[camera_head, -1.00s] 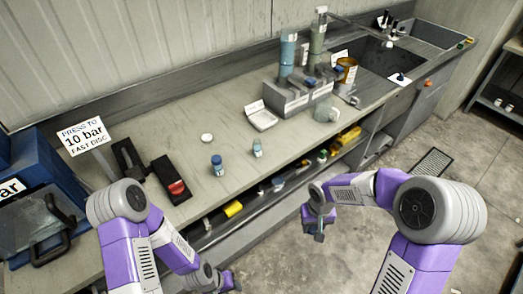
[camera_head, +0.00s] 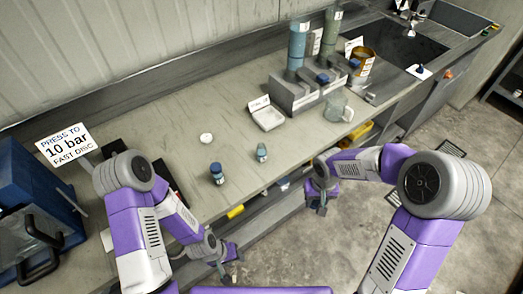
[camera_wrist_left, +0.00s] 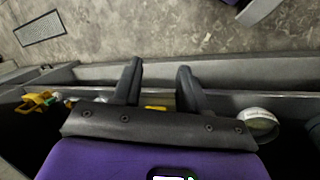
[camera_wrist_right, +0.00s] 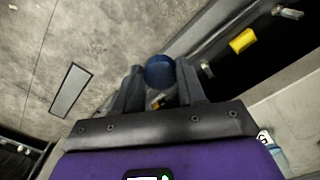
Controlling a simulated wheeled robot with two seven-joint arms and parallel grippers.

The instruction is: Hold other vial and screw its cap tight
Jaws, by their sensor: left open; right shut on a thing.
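A vial with a dark blue cap (camera_head: 217,173) stands upright on the bench. A second, paler vial (camera_head: 262,152) stands to its right; no blue cap shows on it. Part of a pale vial also shows at the right edge of the right wrist view (camera_wrist_right: 266,138). My right gripper (camera_wrist_right: 160,80) is shut on a round blue cap (camera_wrist_right: 160,70); in the head view it hangs off the bench's front edge (camera_head: 320,208), right of both vials. My left gripper (camera_head: 232,270) is open and empty, low in front of the bench; its spread fingers show in the left wrist view (camera_wrist_left: 160,75).
A white disc (camera_head: 206,138) lies behind the vials. An open white case (camera_head: 268,117), a grey rack (camera_head: 300,98) and a glass jug (camera_head: 338,107) stand further right. A sign (camera_head: 65,145) stands at left. Bare bench (camera_head: 185,118) surrounds the vials.

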